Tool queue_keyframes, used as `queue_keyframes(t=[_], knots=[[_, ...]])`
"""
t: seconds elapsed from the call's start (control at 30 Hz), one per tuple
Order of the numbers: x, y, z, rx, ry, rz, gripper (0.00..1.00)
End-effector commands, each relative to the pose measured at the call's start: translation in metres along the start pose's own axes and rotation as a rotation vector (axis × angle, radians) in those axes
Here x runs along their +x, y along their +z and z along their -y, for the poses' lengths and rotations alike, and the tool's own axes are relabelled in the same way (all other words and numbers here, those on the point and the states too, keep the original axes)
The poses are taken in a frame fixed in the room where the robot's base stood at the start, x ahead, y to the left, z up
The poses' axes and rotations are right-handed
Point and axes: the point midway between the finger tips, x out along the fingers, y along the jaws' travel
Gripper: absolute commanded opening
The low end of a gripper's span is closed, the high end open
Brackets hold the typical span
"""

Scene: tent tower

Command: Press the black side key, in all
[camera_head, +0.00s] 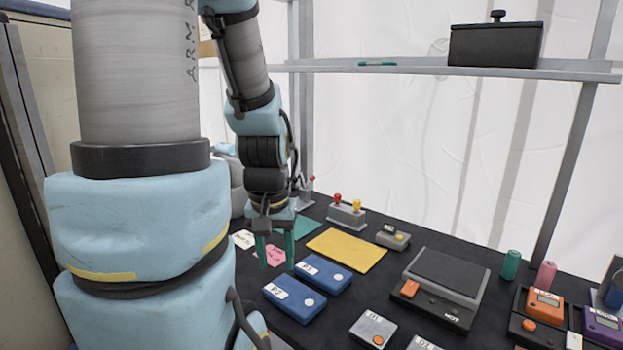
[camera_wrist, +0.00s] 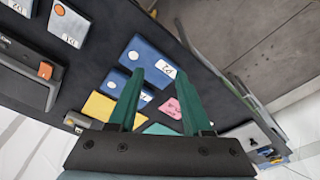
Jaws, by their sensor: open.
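I cannot make out a black side key for certain in either view. A dark grey device (camera_head: 441,288) with a flat black lid-like top and an orange switch on its left front stands at centre right of the table; it also shows at the left of the wrist view (camera_wrist: 28,82). Two blue boxes (camera_head: 324,273) (camera_head: 294,299) with white labels and round pale buttons lie left of it. My gripper (camera_head: 277,262) has green fingers, apart and empty, pointing down behind the blue boxes. In the wrist view the fingers (camera_wrist: 159,48) show in front of the blue boxes.
A yellow cloth (camera_head: 347,250), a small grey device (camera_head: 393,237) and a box with red and yellow knobs (camera_head: 347,214) lie behind. Grey button boxes (camera_head: 373,329) are in front. Orange (camera_head: 540,312) and purple meters (camera_head: 603,325) crowd the right. A shelf (camera_head: 420,68) holds a black box (camera_head: 496,45).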

Motion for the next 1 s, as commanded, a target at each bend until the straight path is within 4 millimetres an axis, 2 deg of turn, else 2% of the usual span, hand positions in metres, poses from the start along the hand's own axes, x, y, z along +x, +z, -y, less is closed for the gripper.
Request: queue_keyframes(t=[0.07, 0.4, 1.0], knots=[[0.0000, -0.0001, -0.0001, 0.001, 0.000, 0.000, 0.39], [0.0000, -0.0001, 0.0000, 0.001, 0.000, 0.000, 0.01], [0.0000, -0.0001, 0.0000, 0.001, 0.000, 0.000, 0.00]])
